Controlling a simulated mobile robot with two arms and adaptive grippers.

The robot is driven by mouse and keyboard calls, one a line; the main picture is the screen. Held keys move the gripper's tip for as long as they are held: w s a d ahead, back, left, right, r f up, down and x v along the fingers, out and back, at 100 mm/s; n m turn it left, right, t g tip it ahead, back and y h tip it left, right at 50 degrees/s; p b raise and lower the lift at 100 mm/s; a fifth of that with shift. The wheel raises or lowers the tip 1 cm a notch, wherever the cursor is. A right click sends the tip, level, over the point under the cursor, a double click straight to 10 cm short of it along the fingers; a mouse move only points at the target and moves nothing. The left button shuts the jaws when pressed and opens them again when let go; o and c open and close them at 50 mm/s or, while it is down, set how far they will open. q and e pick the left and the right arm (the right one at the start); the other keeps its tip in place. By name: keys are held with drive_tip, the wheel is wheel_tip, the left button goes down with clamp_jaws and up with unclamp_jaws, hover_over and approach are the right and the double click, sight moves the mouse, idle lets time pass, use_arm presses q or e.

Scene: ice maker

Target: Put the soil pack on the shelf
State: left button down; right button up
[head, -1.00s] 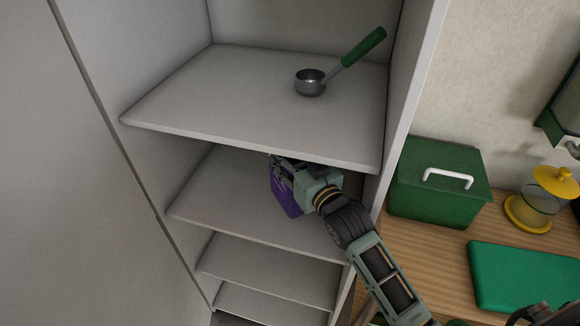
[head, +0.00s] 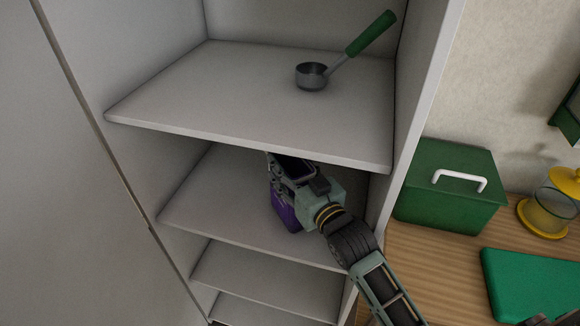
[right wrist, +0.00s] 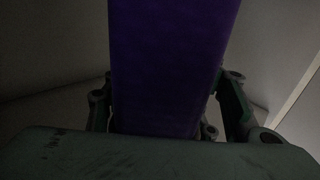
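The purple soil pack (head: 285,215) is on or just over the second shelf (head: 205,208) of the white cabinet, below the top shelf. It is partly hidden by my right gripper (head: 282,188), which reaches in from the right with its fingers around the pack. In the right wrist view the pack (right wrist: 165,60) fills the space between the fingers, which lie close along both its sides. I cannot tell if the pack's base touches the shelf.
A metal scoop (head: 312,76) with a green handle sits on the upper shelf (head: 200,95), close above my gripper. The cabinet's right wall (head: 415,120) stands beside my arm. A green box (head: 448,190), a yellow-lidded jar (head: 552,205) and a green board (head: 535,285) are on the wooden counter.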

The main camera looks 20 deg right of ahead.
sight(303, 184)
drive_tip(key=shift+o, duration=0.9)
drive_tip(key=shift+s+a+r, duration=0.1)
drive_tip(key=shift+s, duration=0.05)
drive_tip(key=shift+o, duration=0.2)
use_arm(q)
drive_tip(key=shift+s+a, duration=0.1)
drive_tip(key=shift+s, duration=0.5)
use_arm(e)
drive_tip(key=s, duration=0.3)
drive_tip(key=s+d+b, duration=0.1)
drive_tip(key=s, duration=0.2)
drive_tip(key=shift+s+d+f+b, duration=0.15)
drive_tip(key=shift+d+f+b, duration=0.05)
drive_tip(key=shift+b, duration=0.1)
drive_tip(key=shift+s+r, duration=0.1)
drive_tip(key=shift+s, duration=0.3)
use_arm(q)
drive_tip(key=shift+w+a+f, duration=0.1)
drive_tip(key=shift+w+f, duration=0.2)
drive_tip(key=shift+f, duration=0.6)
use_arm(e)
drive_tip(key=shift+r, duration=0.1)
